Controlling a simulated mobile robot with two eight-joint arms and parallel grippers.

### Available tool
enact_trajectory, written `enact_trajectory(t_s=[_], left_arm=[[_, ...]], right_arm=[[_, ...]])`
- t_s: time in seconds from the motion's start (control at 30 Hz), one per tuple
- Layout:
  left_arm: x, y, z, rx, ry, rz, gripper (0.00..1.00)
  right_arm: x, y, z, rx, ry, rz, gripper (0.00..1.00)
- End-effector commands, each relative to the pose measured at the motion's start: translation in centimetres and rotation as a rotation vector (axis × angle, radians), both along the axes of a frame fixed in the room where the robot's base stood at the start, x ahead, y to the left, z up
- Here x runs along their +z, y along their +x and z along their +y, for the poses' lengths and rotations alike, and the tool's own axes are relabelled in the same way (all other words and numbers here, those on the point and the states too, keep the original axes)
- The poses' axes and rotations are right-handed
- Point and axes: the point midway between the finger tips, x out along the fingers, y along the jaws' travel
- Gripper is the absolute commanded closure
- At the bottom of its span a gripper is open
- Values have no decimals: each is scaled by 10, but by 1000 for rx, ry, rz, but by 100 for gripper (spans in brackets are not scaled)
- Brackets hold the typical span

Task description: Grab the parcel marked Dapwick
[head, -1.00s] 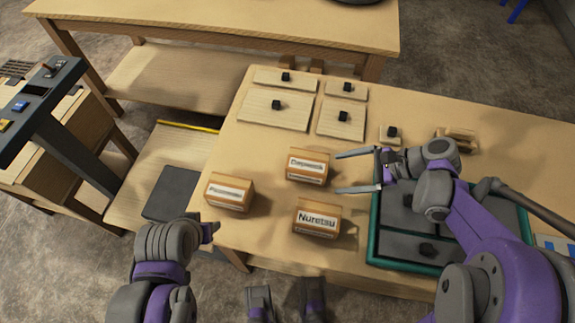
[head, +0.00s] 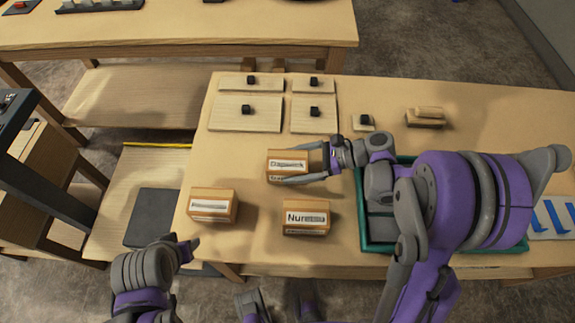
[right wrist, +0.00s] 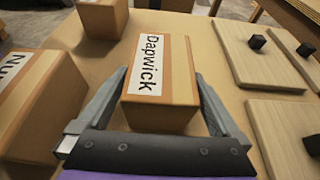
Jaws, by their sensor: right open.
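The parcel marked Dapwick (head: 287,163) is a small orange-brown box with a white label, standing on the wooden table. In the right wrist view the Dapwick parcel (right wrist: 159,82) sits between the two fingers of my right gripper (right wrist: 160,105), its label readable. My right gripper (head: 308,163) is open, with a finger on either side of the parcel; I cannot tell whether they touch it. My left gripper (head: 188,248) is low at the left, off the table's edge; its jaws cannot be made out.
The Nuretsu parcel (head: 306,216) stands in front of the Dapwick parcel, and another labelled parcel (head: 212,205) stands to the left. Flat wooden boards with black knobs (head: 246,113) lie behind. A green-rimmed tray (head: 376,244) is at the right, partly hidden by my right arm.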

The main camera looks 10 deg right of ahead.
Motion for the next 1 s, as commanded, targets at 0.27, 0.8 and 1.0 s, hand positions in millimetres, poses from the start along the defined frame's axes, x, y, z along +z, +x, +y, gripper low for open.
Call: enact_trajectory(t_s=[0.27, 0.8, 1.0], left_arm=[[0, 0, 0, 0, 0, 0, 50], [0, 0, 0, 0, 0, 0, 50], [0, 0, 0, 0, 0, 0, 50]], right_arm=[[-8, 6, 19, 0, -1, -1, 0], [-8, 6, 18, -1, -1, -1, 70], [-7, 5, 18, -1, 0, -1, 88]])
